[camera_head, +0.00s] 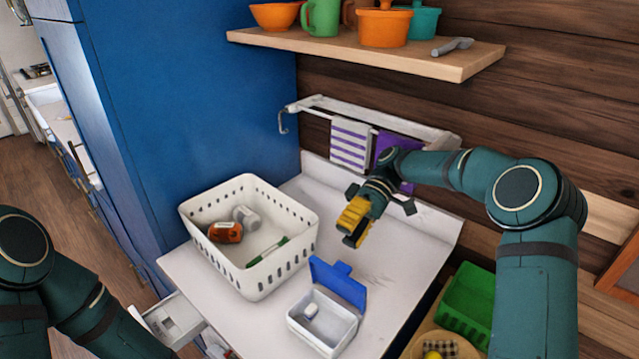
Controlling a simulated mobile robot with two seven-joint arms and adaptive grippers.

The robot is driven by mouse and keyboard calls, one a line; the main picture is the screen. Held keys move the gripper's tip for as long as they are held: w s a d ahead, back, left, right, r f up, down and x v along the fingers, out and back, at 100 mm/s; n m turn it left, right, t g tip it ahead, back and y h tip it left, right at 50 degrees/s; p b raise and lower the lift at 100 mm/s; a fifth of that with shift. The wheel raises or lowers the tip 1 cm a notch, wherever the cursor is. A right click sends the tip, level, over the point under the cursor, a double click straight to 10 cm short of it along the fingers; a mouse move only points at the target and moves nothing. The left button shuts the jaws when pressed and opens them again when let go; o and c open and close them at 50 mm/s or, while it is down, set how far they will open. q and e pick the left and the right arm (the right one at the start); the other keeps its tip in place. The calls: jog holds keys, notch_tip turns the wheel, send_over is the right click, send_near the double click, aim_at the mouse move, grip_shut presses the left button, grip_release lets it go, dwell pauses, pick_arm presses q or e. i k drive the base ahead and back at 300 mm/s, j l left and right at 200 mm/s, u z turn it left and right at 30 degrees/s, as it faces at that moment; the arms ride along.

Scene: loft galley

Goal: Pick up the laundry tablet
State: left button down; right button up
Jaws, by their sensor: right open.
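A small white and bluish block, which looks like the laundry tablet (311,311), lies inside a small white box (340,335) on the counter. The box's blue lid (339,284) stands open at its back. My right gripper (352,228) has yellow fingers and is open and empty. It hangs above the counter, behind and above the lid, apart from the box. My left arm shows at the left edge, but its gripper is out of view.
A white perforated basket (262,283) with an orange bottle (225,232), a grey-white item (246,216) and a green brush-like item (268,251) stands left of the box. A shelf (345,58) and towel rail (355,113) are above. The counter (400,245) right of the gripper is clear.

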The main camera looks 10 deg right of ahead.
aim_at(310, 313)
jog(key=k, duration=1)
